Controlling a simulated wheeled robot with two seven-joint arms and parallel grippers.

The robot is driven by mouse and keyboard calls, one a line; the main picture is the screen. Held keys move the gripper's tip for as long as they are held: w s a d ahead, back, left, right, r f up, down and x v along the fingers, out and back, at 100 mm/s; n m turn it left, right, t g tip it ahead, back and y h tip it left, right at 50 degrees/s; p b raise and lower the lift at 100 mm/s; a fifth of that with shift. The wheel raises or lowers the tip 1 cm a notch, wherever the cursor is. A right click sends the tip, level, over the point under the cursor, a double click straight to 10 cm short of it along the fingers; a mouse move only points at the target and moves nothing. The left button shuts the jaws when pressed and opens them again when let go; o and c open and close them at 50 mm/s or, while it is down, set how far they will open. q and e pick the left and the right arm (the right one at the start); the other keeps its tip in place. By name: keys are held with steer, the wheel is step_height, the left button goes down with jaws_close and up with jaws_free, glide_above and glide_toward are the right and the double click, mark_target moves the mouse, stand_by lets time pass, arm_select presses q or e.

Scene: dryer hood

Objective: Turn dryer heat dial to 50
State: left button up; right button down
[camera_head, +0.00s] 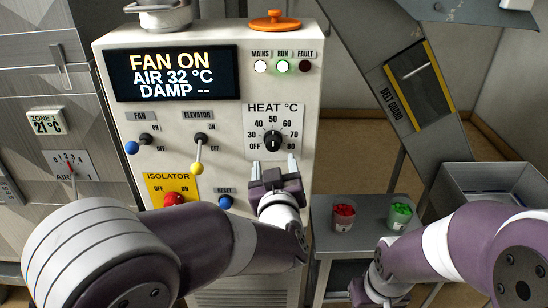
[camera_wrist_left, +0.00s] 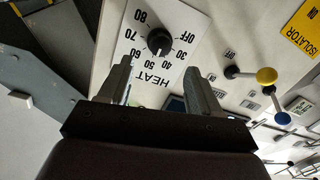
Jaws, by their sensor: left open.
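The heat dial (camera_head: 272,140) is a black round knob on a white scale plate marked OFF and 30 to 80, on the front of the pale control panel. It also shows in the left wrist view (camera_wrist_left: 159,40), upside down. I cannot read its setting for certain. My left gripper (camera_head: 273,166) is open and empty just below the dial, its fingertips pointing up toward it. In the left wrist view, the two fingers (camera_wrist_left: 158,85) stand apart, with the dial beyond them and nothing between. My right gripper is at the bottom of the head view, mostly hidden by its own arm.
The display (camera_head: 178,74) reads FAN ON, AIR 32 °C, DAMP --. The fan lever (camera_head: 138,143), elevator lever (camera_head: 199,150), red isolator knob (camera_head: 174,199) and blue reset button (camera_head: 225,202) are left of the gripper. A small table (camera_head: 370,245) with red and green cups stands right.

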arm_select(q)
steer(key=s, duration=0.4)
steer(key=shift+s+r, duration=0.15)
steer(key=shift+s, duration=0.1)
